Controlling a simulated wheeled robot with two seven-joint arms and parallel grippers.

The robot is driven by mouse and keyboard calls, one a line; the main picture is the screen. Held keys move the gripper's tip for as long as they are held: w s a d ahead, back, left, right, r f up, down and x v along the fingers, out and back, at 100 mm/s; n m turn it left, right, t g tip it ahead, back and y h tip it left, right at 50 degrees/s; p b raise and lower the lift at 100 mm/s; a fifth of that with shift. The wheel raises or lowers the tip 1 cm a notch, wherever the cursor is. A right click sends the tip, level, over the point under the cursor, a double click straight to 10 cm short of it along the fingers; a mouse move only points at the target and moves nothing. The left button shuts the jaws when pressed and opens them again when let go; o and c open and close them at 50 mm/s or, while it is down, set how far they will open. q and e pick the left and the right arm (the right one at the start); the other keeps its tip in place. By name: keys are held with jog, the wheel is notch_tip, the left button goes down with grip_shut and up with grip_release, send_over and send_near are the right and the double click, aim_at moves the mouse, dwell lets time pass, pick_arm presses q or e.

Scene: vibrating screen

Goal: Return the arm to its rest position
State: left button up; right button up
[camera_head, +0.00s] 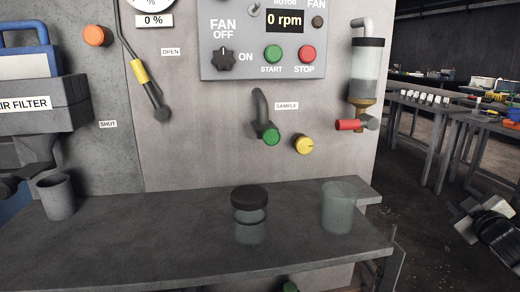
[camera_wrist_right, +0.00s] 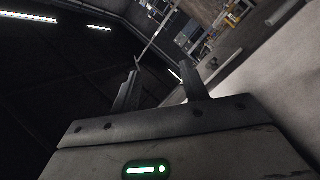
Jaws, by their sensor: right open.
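My right gripper (camera_head: 470,215) shows at the right edge in the head view, beyond the right end of the grey shelf (camera_head: 120,245). In the right wrist view the two fingers of my right gripper (camera_wrist_right: 163,85) stand apart with nothing between them. A glass jar with a black lid (camera_head: 249,215) stands upright on the shelf. An open clear beaker (camera_head: 339,207) stands to its right. My right gripper touches neither of them. My left gripper is not in view.
A grey cup (camera_head: 57,196) stands at the shelf's left. The control panel (camera_head: 264,40), sample spout (camera_head: 262,115) and yellow knob (camera_head: 303,145) are on the wall behind. A sight glass with a red-handled valve (camera_head: 352,124) hangs at right. Open floor lies right of the shelf.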

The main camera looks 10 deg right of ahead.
jog(key=s+a+f+g+y, duration=0.25)
jog(key=s+a+f, duration=0.25)
jog(key=a+f, duration=0.55)
jog(key=s+a+f+g+y, duration=0.1)
jog(key=s+a+f+y, duration=0.3)
jog(key=a+f, duration=0.7)
pick_arm(q)
jog(key=p, duration=0.2)
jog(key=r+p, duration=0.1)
jog(key=p, duration=0.1)
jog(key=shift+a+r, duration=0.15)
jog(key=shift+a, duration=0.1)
pick_arm(e)
jog(key=s+a+r+m+g+y, duration=0.1)
jog(key=s+a+m+y, duration=0.2)
jog(key=s+a, duration=1.4)
jog(key=a, duration=0.2)
jog(key=shift+s+a+m+g, duration=0.3)
jog(key=shift+a+m+g, duration=0.05)
jog(key=shift+m, duration=0.05)
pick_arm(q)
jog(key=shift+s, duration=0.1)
pick_arm(e)
jog(key=shift+r, duration=0.1)
